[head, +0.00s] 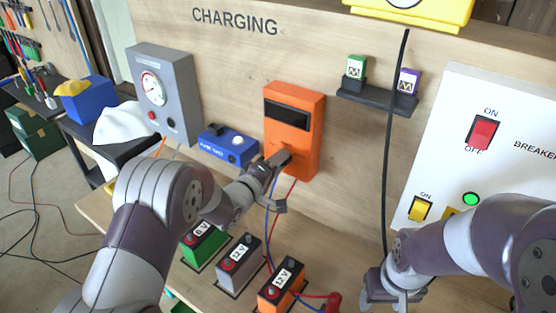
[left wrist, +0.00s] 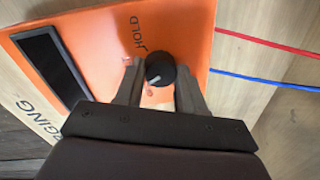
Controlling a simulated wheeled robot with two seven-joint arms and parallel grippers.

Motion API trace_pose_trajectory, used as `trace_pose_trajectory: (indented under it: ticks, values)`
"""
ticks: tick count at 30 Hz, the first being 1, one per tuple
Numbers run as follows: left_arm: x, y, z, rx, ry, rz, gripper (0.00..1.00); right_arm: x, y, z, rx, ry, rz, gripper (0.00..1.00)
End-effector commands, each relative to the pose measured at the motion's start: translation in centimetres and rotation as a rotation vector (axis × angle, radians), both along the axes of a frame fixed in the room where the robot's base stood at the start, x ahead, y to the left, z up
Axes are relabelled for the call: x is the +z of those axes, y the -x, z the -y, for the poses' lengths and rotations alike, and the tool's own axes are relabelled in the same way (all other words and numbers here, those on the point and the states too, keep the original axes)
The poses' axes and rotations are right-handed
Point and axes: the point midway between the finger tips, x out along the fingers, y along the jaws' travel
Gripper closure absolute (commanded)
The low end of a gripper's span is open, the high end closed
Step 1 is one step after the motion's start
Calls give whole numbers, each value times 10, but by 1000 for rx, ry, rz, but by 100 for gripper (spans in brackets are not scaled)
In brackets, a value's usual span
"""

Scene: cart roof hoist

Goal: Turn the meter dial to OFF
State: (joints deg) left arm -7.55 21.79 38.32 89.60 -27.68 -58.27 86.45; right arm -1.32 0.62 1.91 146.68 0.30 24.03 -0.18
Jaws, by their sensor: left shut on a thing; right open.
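The orange meter (head: 306,105) is mounted on the wooden wall panel, with a dark blank screen in its upper part. It also fills much of the left wrist view (left wrist: 190,30). Its round black dial (left wrist: 160,69) sits between the two fingers of my left gripper (left wrist: 160,85), which is shut on it. A white pointer line on the dial points toward the gripper's palm. The word HOLD is printed beside the dial; no OFF mark is readable. In the head view my left gripper (head: 279,160) hides the dial. My right gripper (head: 392,290) is open and empty, low at the right.
A blue box (head: 228,145) and a grey gauge box (head: 165,95) are left of the meter. Green, grey and orange batteries (head: 282,284) stand below. A black cable (head: 389,150) hangs by my right gripper. The white breaker panel (head: 450,130) is at right.

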Motion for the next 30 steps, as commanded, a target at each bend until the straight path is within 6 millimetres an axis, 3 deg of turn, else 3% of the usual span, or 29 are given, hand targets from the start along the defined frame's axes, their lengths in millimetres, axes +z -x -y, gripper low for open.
trace_pose_trajectory:
  ticks: [15,30]
  values:
    - [0,0,-2,2,358,-220,92,21,0,0,0,0,0,41]
    - [-2,0,-1,1,490,-298,92,27,0,0,0,0,0,41]
